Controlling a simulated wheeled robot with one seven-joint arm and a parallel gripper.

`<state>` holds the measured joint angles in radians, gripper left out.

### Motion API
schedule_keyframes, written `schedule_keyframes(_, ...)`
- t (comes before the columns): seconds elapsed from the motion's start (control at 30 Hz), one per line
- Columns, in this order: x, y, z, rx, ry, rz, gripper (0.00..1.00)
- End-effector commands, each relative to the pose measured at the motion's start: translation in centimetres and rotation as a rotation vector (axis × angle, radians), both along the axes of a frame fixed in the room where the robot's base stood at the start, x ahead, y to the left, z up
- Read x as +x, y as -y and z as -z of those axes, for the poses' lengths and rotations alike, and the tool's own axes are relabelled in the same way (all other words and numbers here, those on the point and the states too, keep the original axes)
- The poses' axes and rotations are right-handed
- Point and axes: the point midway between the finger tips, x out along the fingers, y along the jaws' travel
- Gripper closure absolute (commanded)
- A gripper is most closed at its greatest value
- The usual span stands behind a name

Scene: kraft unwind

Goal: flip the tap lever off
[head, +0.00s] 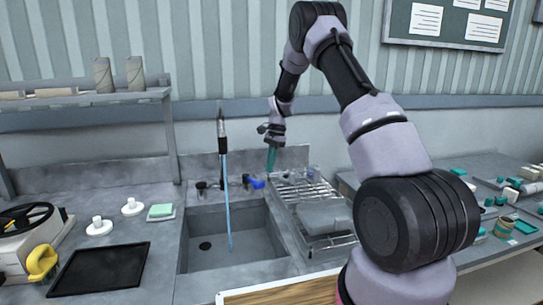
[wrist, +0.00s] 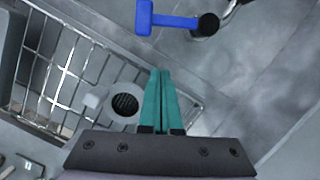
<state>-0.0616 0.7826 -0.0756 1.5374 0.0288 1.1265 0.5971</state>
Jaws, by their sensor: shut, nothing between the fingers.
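The tap (head: 222,140) stands at the back of the sink, with a pale blue stream (head: 228,205) running down from it into the basin. Its blue lever (head: 257,184) is at the back right of the sink. In the wrist view the blue lever (wrist: 168,20) lies near the top, joined to a round black end (wrist: 207,24). My gripper (head: 271,170) is shut and empty, its teal fingers pointing down just above and right of the lever. In the wrist view the fingertips (wrist: 160,72) are together, with a gap between them and the lever.
A wire dish rack (head: 290,190) with a grey block-like item stands right of the sink (head: 195,265). A round grey piece (wrist: 118,104) sits by the rack near my fingers. A soap dish (head: 160,212) and black tray (head: 103,268) are on the left counter.

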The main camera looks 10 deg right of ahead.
Motion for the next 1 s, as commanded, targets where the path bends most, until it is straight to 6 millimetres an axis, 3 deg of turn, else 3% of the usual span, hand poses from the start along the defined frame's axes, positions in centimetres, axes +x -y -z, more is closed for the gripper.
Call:
schedule_keyframes(0.13,-0.5,-0.9,2.8,0.000,-0.002,-0.002,1.00)
schedule_keyframes(0.4,-1.9,-3.8,2.4,0.000,0.000,-0.001,1.00)
schedule_keyframes(1.0,-2.2,-4.2,2.4,0.000,0.001,0.021,1.00)
